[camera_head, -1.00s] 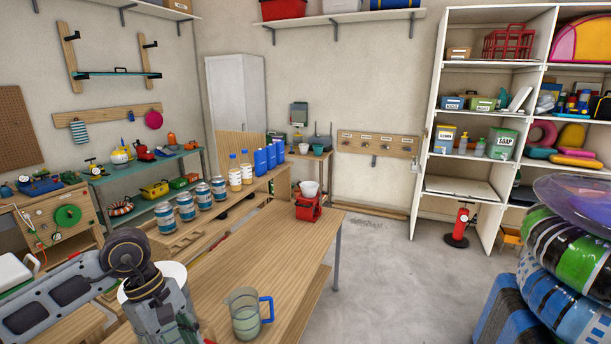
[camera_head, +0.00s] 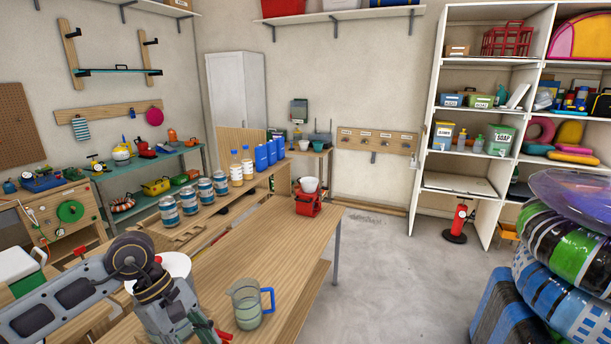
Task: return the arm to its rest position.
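My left arm comes in from the lower left and bends down at its elbow over the near end of the wooden table (camera_head: 262,236). Its lower end, with a red part (camera_head: 222,333), runs to the bottom edge, and I cannot make out the fingers there. My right arm and gripper are not in view. A clear jug (camera_head: 247,305) with a blue handle stands on the table, right of my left arm and apart from it. A red ice maker (camera_head: 308,203) with a white cup-shaped top stands at the table's far end.
A white round thing is partly hidden behind my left arm. Inflatable rings (camera_head: 565,250) are stacked at the right. The floor between is clear.

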